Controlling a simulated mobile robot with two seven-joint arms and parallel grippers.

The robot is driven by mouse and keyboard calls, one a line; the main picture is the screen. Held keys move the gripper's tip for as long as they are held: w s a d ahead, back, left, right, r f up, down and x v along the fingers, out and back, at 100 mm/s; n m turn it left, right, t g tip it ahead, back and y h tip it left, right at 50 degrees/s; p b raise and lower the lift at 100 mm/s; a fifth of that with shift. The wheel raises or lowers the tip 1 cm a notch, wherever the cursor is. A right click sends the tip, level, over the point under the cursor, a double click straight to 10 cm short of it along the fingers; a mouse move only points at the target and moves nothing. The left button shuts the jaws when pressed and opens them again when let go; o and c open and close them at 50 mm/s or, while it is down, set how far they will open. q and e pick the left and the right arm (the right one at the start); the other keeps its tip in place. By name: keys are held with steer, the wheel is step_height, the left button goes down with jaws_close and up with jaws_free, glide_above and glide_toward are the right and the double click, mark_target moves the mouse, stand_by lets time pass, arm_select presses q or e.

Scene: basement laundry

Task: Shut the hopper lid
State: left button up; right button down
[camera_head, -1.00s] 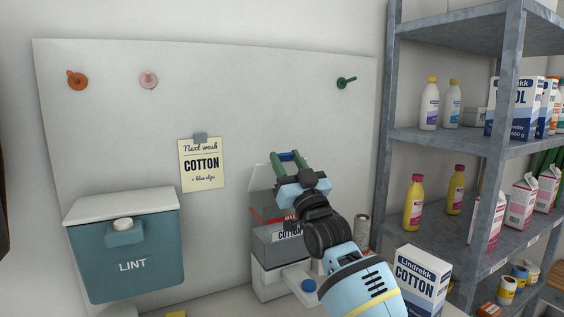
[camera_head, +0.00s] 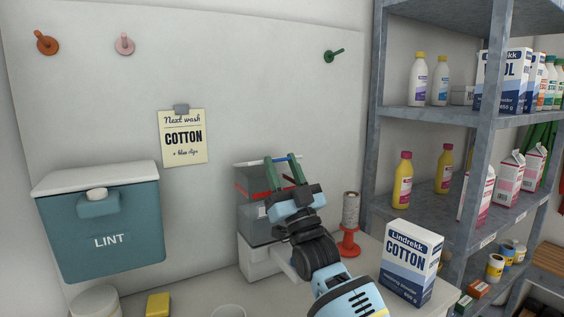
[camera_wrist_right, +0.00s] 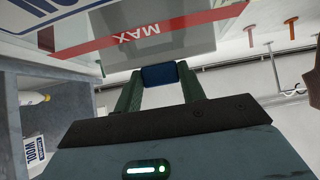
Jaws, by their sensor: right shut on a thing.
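The hopper (camera_head: 258,228) is a grey, see-through bin with a red line, standing on a white base on the counter against the wall board. Its red MAX line also shows upside down in the right wrist view (camera_wrist_right: 140,38). My right gripper (camera_head: 282,160), with green fingers, is at the hopper's top front. It is shut on a small blue tab (camera_wrist_right: 172,76), which sits between the fingertips close to the hopper wall. The lid is mostly hidden or hard to tell from the hopper's upper part, so I cannot tell its angle. My left gripper is not in view.
A Lindrekk cotton box (camera_head: 408,265) and a red spool stand (camera_head: 348,243) stand right of my arm. A teal lint bin (camera_head: 100,235) hangs at left, with a yellow block (camera_head: 158,304) below. A metal shelf (camera_head: 435,120) with bottles and boxes closes off the right.

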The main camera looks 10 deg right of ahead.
steer(key=shift+w+a+f, duration=0.1)
steer(key=shift+w+f, duration=0.05)
steer(key=shift+f, duration=1.05)
steer(key=c, duration=1.2)
jaws_free()
steer(key=o, duration=0.4)
steer(key=shift+w, duration=0.1)
steer(key=shift+c, duration=0.2)
steer(key=shift+f, duration=0.1)
steer(key=s+d, duration=0.4)
steer(key=s, duration=0.8)
steer(key=shift+s, duration=0.2)
